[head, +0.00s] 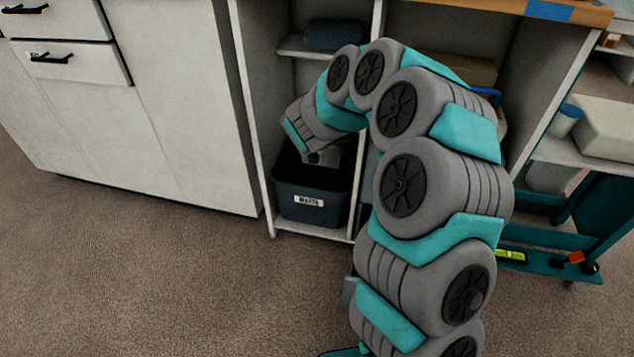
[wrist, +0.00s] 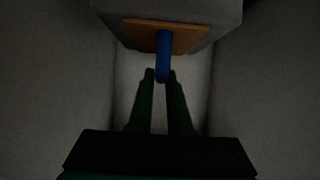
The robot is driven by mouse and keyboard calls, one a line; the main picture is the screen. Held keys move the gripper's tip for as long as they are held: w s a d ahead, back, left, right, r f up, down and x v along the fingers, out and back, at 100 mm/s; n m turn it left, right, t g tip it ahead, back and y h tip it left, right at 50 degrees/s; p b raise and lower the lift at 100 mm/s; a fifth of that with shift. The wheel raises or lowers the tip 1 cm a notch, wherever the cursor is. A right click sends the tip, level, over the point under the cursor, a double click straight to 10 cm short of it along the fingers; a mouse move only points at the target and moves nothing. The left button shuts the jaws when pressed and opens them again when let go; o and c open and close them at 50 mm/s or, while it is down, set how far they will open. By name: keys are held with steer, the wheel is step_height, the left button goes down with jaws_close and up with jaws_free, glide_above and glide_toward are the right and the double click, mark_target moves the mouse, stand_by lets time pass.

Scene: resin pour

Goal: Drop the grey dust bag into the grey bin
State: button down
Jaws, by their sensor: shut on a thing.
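The grey bin (head: 290,203), dark grey with a white label, stands on the floor of a low open cabinet compartment in the head view. My gripper (head: 313,158) reaches into that compartment, above the bin's opening. In the wrist view my gripper (wrist: 162,76) is shut on a blue loop (wrist: 163,48). The loop joins a brown plate (wrist: 137,34) on a grey block-like body, which looks like the grey dust bag (wrist: 112,14). In the head view the bag is mostly hidden or too dark to make out. The inside of the bin is in shadow.
A shelf (head: 297,47) with a dark folded item (head: 333,34) lies above the bin. A white upright panel (head: 250,110) borders the compartment on the left. A teal cart (head: 540,237) stands at the right. The carpet in front is clear at left.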

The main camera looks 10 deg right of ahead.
steer(key=c, duration=0.8)
jaws_free()
steer(key=shift+o, duration=0.2)
steer(key=p+v, duration=0.1)
steer(key=v, duration=0.7)
